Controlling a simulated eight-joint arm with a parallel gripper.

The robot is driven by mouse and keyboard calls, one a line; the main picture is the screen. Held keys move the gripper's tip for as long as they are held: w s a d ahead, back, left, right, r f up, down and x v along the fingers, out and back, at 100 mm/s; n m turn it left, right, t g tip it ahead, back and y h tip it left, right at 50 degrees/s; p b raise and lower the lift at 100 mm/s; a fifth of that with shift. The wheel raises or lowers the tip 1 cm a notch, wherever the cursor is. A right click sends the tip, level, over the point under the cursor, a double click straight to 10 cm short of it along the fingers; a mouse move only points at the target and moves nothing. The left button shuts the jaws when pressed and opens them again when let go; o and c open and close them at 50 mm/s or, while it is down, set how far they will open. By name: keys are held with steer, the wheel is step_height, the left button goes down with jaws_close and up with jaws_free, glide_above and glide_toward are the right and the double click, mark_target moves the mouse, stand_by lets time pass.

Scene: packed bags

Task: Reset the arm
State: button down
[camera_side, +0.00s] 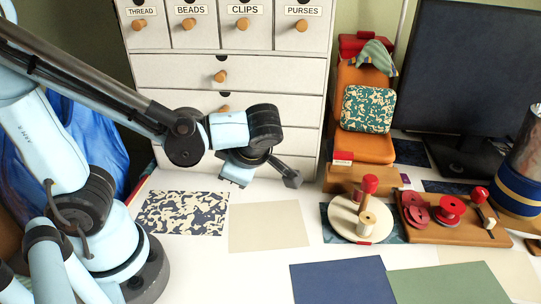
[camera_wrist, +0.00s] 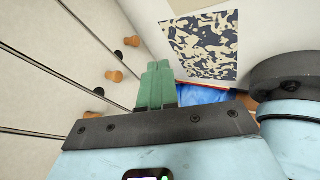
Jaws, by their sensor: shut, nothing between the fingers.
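In the wrist view my gripper (camera_wrist: 156,66) shows two green fingers lying side by side with no gap. The fingers are shut and hold nothing. My arm is folded, with its elbow in front of the lower drawers. The fingertips are clear of the cabinet and the table.
The white drawer cabinet (camera_side: 270,80) stands close behind my gripper. A patterned sheet (camera_side: 181,214) and a beige sheet (camera_side: 268,226) lie in front. A round spool stand (camera_side: 345,222), a brown tray (camera_side: 425,236), an orange chair-shaped stand (camera_side: 370,149) and a dark monitor (camera_side: 465,75) are at the right.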

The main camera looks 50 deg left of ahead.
steer(key=w+r+m+t+h, duration=0.1)
steer(key=m+t+h, duration=0.1)
steer(key=m, duration=0.6)
steer(key=w+r+m+t+h, duration=0.1)
steer(key=m+t+h, duration=0.1)
steer(key=m, duration=0.7)
steer(key=w+r+m+t+h, duration=0.1)
steer(key=m+t+h, duration=0.1)
steer(key=m, duration=0.6)
steer(key=shift+w+d+m+h, duration=0.15)
steer(key=shift+w+m+h, duration=0.25)
steer(key=shift+h, duration=0.3)
